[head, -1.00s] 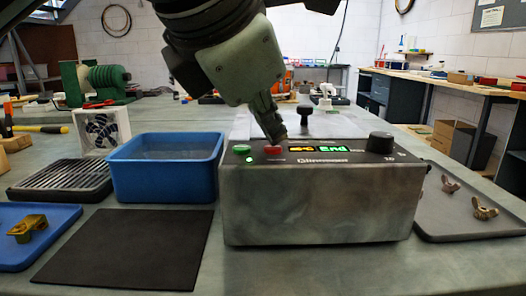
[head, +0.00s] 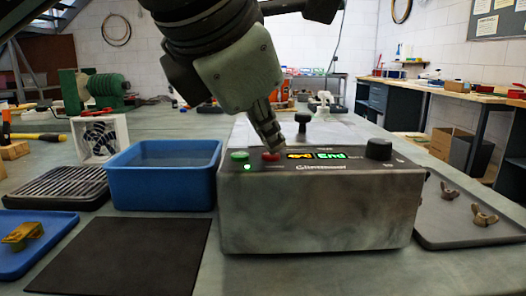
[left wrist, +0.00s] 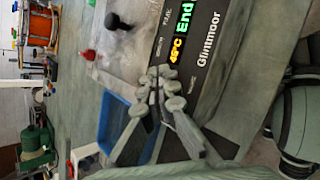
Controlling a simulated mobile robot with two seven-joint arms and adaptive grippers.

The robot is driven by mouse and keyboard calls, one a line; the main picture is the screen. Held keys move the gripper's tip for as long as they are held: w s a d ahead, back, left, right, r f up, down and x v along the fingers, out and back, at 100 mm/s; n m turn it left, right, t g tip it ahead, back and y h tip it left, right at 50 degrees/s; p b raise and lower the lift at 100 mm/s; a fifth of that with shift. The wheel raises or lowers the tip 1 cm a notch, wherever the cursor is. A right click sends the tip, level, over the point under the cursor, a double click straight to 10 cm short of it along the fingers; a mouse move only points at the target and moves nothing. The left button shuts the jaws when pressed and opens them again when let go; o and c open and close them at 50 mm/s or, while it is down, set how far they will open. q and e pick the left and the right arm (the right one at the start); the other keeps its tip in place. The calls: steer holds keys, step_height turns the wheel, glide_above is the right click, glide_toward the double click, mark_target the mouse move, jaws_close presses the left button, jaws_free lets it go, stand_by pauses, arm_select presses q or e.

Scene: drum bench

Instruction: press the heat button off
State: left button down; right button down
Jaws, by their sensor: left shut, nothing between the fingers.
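The grey control box (head: 310,215) stands on the bench in the head view. Its top panel carries a green button (head: 239,156) with a lit green light below it, a red button (head: 270,156), a lit display (head: 329,155) reading "End", and a black knob (head: 379,148). The display also shows in the left wrist view (left wrist: 186,22), with "49°C" beside it. My left gripper (head: 276,148) is shut and empty, pointing down at the red button's rear right edge. Touching or just apart, I cannot tell. In the left wrist view its fingertips (left wrist: 158,82) hide the panel's button end. My right gripper is out of view.
A blue bin (head: 163,185) stands close left of the box, with a black mat (head: 135,255) in front of it. A grey tray (head: 470,235) with wing nuts lies to the right. A black-knobbed post (head: 303,120) rises behind the panel.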

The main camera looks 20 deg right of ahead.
mark_target(269, 157)
arm_select(q)
steer(key=shift+r, duration=0.5)
steer(key=shift+r+p, duration=1.35)
steer(key=shift+r, duration=1.7)
